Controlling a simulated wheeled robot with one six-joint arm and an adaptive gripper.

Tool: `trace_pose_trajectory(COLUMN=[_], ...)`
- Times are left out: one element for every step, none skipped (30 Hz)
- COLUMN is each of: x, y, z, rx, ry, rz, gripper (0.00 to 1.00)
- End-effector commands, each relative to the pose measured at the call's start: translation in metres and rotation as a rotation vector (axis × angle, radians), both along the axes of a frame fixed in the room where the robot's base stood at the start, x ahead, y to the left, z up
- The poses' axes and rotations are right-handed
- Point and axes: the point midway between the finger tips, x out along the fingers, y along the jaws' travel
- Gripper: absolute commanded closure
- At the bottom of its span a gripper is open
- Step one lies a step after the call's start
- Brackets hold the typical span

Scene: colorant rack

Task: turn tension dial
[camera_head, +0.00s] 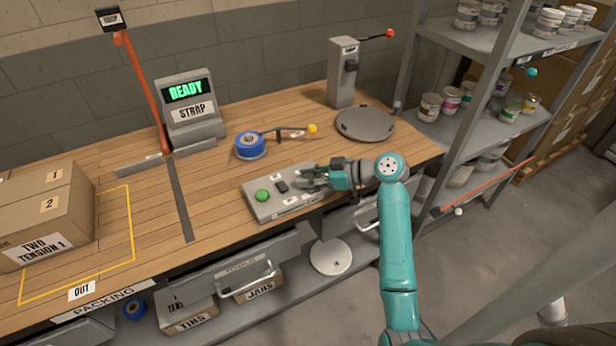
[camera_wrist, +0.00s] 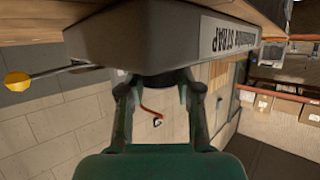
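The grey control box (camera_head: 262,208) lies on the wooden bench, with a green button (camera_head: 262,196) and a small dark switch (camera_head: 282,186) on top. My gripper (camera_head: 312,178) is over the right end of the box and hides the dial in the head view. In the wrist view, the box (camera_wrist: 110,40) fills the top, with a label ending in STRAP (camera_wrist: 230,37). A dark round dial (camera_wrist: 163,80) shows between the fingertips of my gripper (camera_wrist: 160,88). The fingers stand apart on either side of it; I cannot tell whether they press on it.
A blue tape roll (camera_head: 250,146) and a yellow-tipped lever (camera_head: 312,129) are behind the box. A round plate (camera_head: 365,124) lies at the back right. A display (camera_head: 190,105) reads READY. A cardboard box (camera_head: 45,215) is at the left. A shelf of tins (camera_head: 490,60) stands at the right.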

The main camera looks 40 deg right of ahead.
Motion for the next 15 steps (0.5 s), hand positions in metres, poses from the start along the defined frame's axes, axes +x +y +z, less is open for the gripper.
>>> trace_pose_trajectory(x=[-0.0002, -0.0002, -0.0002, -0.0001, -0.0001, -0.0001, -0.0001, -0.0001, -0.0001, -0.0001, -0.0003, -0.0010, -0.0019, -0.0032, -0.0058], y=[0.0001, 0.0001, 0.0000, 0.0000, 0.0000, 0.0000, 0.0000, 0.0000, -0.0001, -0.0001, -0.0003, -0.0008, -0.0014, -0.0024, -0.0044], z=[-0.0005, -0.0004, -0.0004, -0.0003, -0.0003, -0.0002, -0.0002, -0.0002, -0.0001, -0.0001, 0.0001, 0.0004, 0.0009, 0.0016, 0.0030], rx=[0.000, 0.001, 0.001, 0.001, 0.001, 0.000, 0.000, 0.000, 0.000, 0.000, 0.000, 0.000, 0.000, 0.000, 0.000], ry=[0.001, 0.000, 0.000, 0.000, 0.000, 0.000, 0.000, 0.000, 0.000, 0.000, 0.000, 0.000, 0.000, 0.000, -0.001], rz=[0.000, 0.000, 0.000, 0.000, 0.000, -0.001, -0.001, -0.001, -0.001, -0.001, -0.001, -0.001, -0.002, -0.003, -0.004], gripper=[0.52, 0.44, 0.41, 0.41, 0.41, 0.41, 0.41, 0.41, 0.41, 0.41, 0.41, 0.41, 0.41, 0.41, 0.41])
